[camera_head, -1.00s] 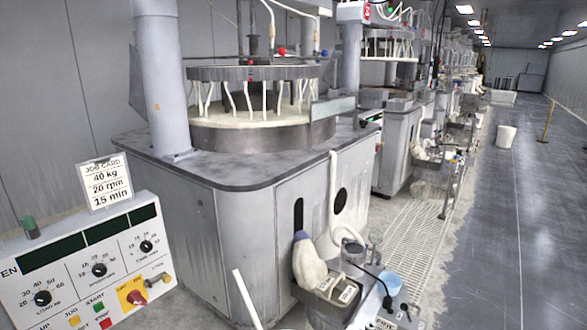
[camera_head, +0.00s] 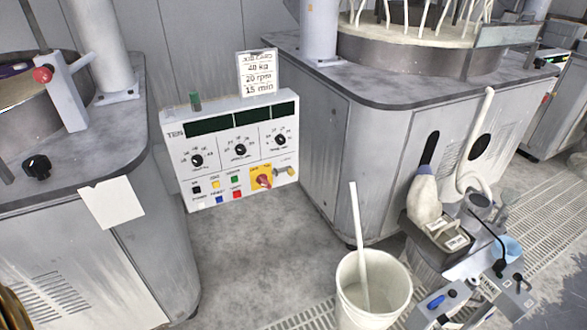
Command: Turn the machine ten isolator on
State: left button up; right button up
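The machine ten control panel (camera_head: 240,150) is in the middle of the head view, between two machines, with "TEN" at its left edge. Its isolator (camera_head: 263,181) is a red rotary handle on a yellow plate at the panel's lower right. The labels on the plate are too small to read, so I cannot tell which position the handle is in. A brass-coloured part (camera_head: 284,172) is just right of it. The display windows (camera_head: 209,126) are dark.
A job card (camera_head: 258,73) stands on the panel top. A white bucket (camera_head: 346,296) with a pale stick stands on the floor (camera_head: 250,255) in front. A machine cabinet (camera_head: 85,260) is at left, another (camera_head: 320,140) at right. Floor before the panel is clear.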

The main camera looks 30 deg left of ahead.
aim_at(262, 180)
jog(key=u, duration=1.3)
jog(key=l, duration=0.15)
